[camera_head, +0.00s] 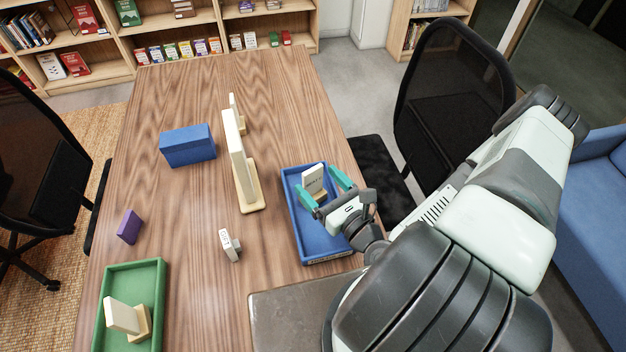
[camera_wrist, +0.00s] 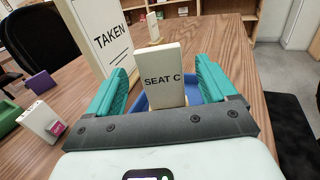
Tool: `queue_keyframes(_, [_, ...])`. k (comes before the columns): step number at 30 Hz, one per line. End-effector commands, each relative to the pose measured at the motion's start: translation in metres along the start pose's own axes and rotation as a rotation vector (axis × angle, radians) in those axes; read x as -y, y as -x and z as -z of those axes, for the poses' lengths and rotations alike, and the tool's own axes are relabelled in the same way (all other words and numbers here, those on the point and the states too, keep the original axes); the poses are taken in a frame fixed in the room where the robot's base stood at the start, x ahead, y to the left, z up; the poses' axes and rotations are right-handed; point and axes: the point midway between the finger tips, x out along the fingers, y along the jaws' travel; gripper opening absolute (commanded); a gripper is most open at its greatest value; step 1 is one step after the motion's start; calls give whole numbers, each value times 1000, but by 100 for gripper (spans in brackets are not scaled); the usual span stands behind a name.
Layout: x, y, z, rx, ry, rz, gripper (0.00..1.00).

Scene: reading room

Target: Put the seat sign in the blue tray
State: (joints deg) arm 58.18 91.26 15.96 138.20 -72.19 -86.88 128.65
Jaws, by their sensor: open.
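A cream sign reading "SEAT C" (camera_wrist: 164,78) stands upright in the blue tray; it also shows in the head view (camera_head: 313,178). The blue tray (camera_head: 318,240) lies on the right side of the table, and a bit of it shows behind the sign in the wrist view. My gripper (camera_head: 326,190) is open over the tray. Its two teal fingers (camera_wrist: 166,85) are on either side of the sign, with visible gaps between them and it. The foot of the sign is partly hidden in the wrist view.
A tall "TAKEN" sign (camera_head: 238,160) stands left of the tray, with a smaller sign (camera_head: 235,112) behind it. A small white object (camera_head: 227,244), a blue box (camera_head: 187,149), a purple block (camera_head: 129,227) and a green tray (camera_head: 158,290) holding another cream sign (camera_head: 122,316) are further left.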

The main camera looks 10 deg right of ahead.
Motion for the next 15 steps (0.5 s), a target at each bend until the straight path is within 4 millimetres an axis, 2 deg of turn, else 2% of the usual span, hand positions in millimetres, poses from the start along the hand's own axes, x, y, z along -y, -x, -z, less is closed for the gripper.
queue_keyframes(1, [1, 0, -11, 0, 1, 1, 85])
queue_keyframes(6, [1, 0, -38, -2, 1, 1, 85])
queue_keyframes(10, [0, 0, -48, -2, 1, 0, 85])
queue_keyframes(15, [0, 0, -50, -3, 0, 0, 85])
